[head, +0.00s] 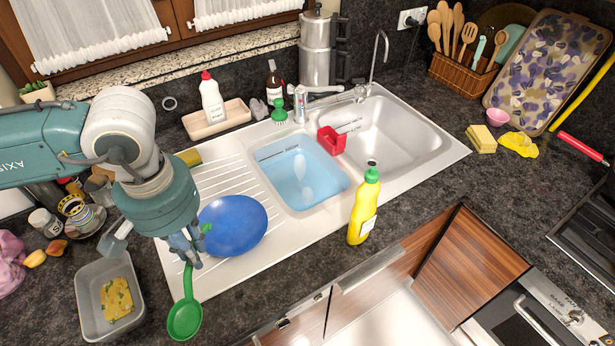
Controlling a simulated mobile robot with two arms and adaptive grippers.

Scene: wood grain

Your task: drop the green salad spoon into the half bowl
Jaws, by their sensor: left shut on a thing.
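The green salad spoon (185,318) hangs from my left gripper (190,258), with its round end low at the front left edge of the drainboard. The gripper is shut on its handle, part of which the fingers hide. The sink's smaller left basin (302,176), which I take as the half bowl, looks filled with clear blue water. It lies up and right of the gripper. My right gripper is not in view.
A blue round dish (235,225) lies on the drainboard right beside the gripper. A yellow bottle (364,208) stands at the sink's front edge. A red caddy (331,141) sits between the basins. A grey container (108,297) with yellow food stands at the lower left.

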